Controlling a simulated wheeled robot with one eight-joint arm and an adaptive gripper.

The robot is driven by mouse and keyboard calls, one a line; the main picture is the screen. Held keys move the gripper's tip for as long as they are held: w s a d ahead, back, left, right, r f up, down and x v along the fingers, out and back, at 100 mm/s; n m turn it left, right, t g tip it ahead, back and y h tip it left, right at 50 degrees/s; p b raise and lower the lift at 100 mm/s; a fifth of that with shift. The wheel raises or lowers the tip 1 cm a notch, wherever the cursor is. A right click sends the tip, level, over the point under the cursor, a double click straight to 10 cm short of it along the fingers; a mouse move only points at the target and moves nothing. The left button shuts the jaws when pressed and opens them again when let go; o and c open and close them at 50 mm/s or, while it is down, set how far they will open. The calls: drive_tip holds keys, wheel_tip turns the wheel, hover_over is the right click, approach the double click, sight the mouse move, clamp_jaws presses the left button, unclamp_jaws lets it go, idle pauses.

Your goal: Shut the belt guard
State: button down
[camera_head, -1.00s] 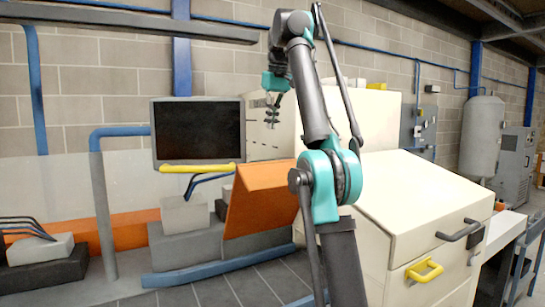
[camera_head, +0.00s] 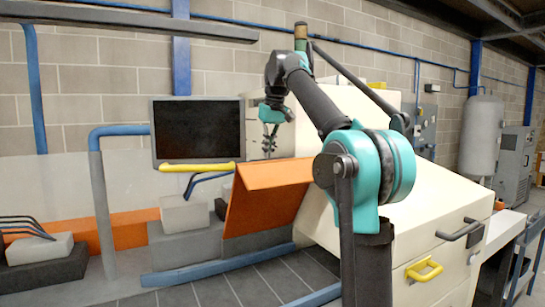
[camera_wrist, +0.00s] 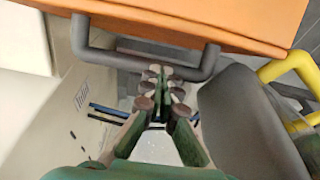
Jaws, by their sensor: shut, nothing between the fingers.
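The belt guard looks to be the orange, angled panel (camera_head: 262,205), tilted up beside the cream machine in the head view. In the wrist view an orange panel (camera_wrist: 215,18) crosses the top. A dark grey bar handle (camera_wrist: 145,62) hangs at its lower edge. My gripper (camera_head: 269,148) is above the orange panel in the head view, in front of the cream machine. In the wrist view my gripper (camera_wrist: 161,88) is shut and empty, its fingertips close to the handle. I cannot tell if they touch it.
A black monitor (camera_head: 197,130) stands left of my gripper, with a yellow bar (camera_head: 197,168) under it. The cream machine (camera_head: 425,195) fills the right, with a grey handle (camera_head: 458,230) and a yellow one (camera_head: 424,270). Grey floor (camera_head: 235,285) shows at the front.

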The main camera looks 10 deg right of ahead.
drive_tip(key=shift+s+d+f, duration=0.2)
drive_tip(key=shift+s+d, duration=0.05)
drive_tip(key=shift+s, duration=0.45)
drive_tip(key=shift+s+d+f, duration=0.35)
drive_tip(key=shift+s+f, duration=0.2)
drive_tip(key=shift+s, duration=0.25)
drive_tip(key=shift+s, duration=0.1)
